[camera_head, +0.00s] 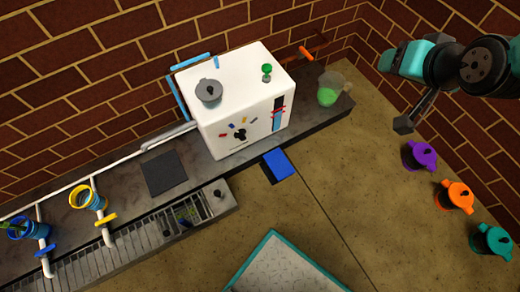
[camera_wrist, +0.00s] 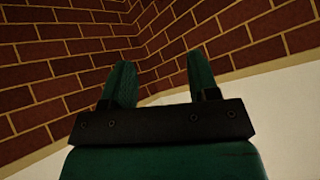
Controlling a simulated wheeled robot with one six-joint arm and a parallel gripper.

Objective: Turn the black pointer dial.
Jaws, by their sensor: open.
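The black pointer dial (camera_head: 239,134) is on the front face of a white box (camera_head: 219,119) in the head view. Small coloured marks, among them red, blue and yellow, sit in an arc around it. Its exact pointing direction is too small to tell. My gripper (camera_wrist: 158,72) shows in the wrist view with its two green fingers apart and nothing between them. It faces a brick wall corner. In the head view my arm is at the upper right, well away from the box and dial. The dial is not in the wrist view.
A grey lidded pot (camera_head: 209,90) and a green knob (camera_head: 267,69) are on the box top. A jug with green liquid (camera_head: 330,89) stands to its right. A blue block (camera_head: 278,163) is below the box. Purple (camera_head: 420,156), orange (camera_head: 455,196) and teal (camera_head: 491,242) pots line the right.

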